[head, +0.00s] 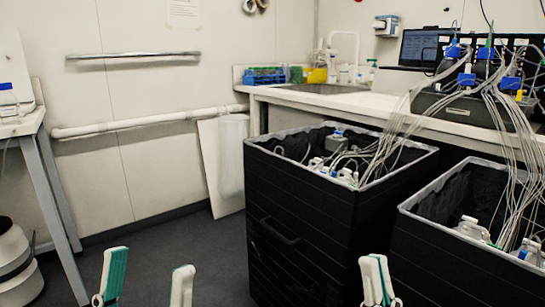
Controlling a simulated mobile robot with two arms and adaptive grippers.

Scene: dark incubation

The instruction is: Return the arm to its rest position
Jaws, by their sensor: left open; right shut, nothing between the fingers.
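My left gripper (147,275) shows at the bottom left of the head view, with its two pale fingertips apart and nothing between them. One finger shows a green inner pad. My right gripper (376,278) shows at the bottom, right of centre, with its fingertips together and nothing held. It is in front of the black bins. Only the finger ends of both grippers show; the rest of both arms is out of view.
Two black bins (290,225) with bottles and tubes stand at the right. Behind them is a white counter (300,98) with a sink, a blue rack (265,76) and a laptop (420,47). A white table (22,126) stands at the left. Floor between is clear.

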